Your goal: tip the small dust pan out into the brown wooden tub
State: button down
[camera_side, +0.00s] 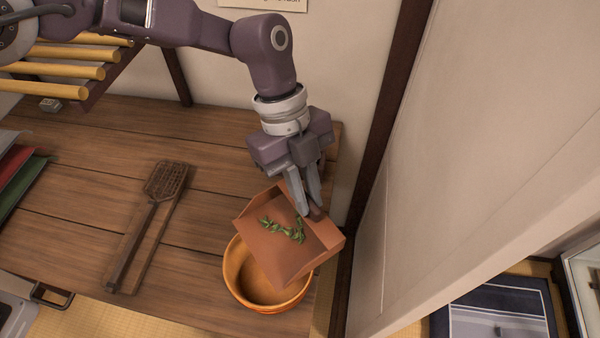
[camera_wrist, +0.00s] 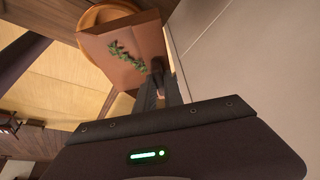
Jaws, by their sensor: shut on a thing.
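The small dust pan (camera_side: 265,255) is reddish brown and hangs over the tub, tilted with its open lip toward the lower left. Green leafy scraps (camera_side: 283,231) lie on its floor. The brown wooden tub (camera_side: 234,272) stands below it at the table's front right, partly hidden by the pan; its visible inside looks empty. My gripper (camera_side: 310,208) is shut on the dust pan's dark handle at its back edge. In the wrist view, the pan (camera_wrist: 103,52) with its scraps (camera_wrist: 127,56) covers most of the tub (camera_wrist: 98,15).
A brown slotted spatula (camera_side: 146,222) lies on the wooden table (camera_side: 95,150) left of the tub. Red and green flat things (camera_side: 20,175) stand at the left edge. A wooden-slat rack (camera_side: 70,70) is at the upper left. A wall and a dark post (camera_side: 385,120) stand close at right.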

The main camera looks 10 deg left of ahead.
aim_at(285, 229)
jog(key=shift+f, duration=0.8)
jog(key=shift+s+a+f, duration=0.1)
jog(key=shift+f, duration=0.05)
jog(key=shift+s+a+r+t+h, duration=0.45)
jog(key=shift+s+a+t+h, duration=0.15)
jog(key=shift+t+h, duration=0.1)
jog(key=shift+s+a+r+m+t+h, duration=0.1)
jog(key=shift+s+a+m+t+h, duration=0.2)
jog(key=shift+s+a+t+h, duration=0.4)
jog(key=shift+a+t+h, duration=0.1)
jog(key=shift+a+h, duration=0.1)
jog(key=shift+s+a+r+m+t+h, duration=0.25)
jog(key=shift+s+a+t+h, duration=0.2)
jog(key=shift+s+t+h, duration=0.15)
jog(key=shift+s+a+r+m+t+h, duration=0.15)
jog(key=shift+s+a+m+t+h, duration=0.1)
jog(key=shift+s+a+t+h, duration=0.3)
jog(key=shift+d, duration=0.1)
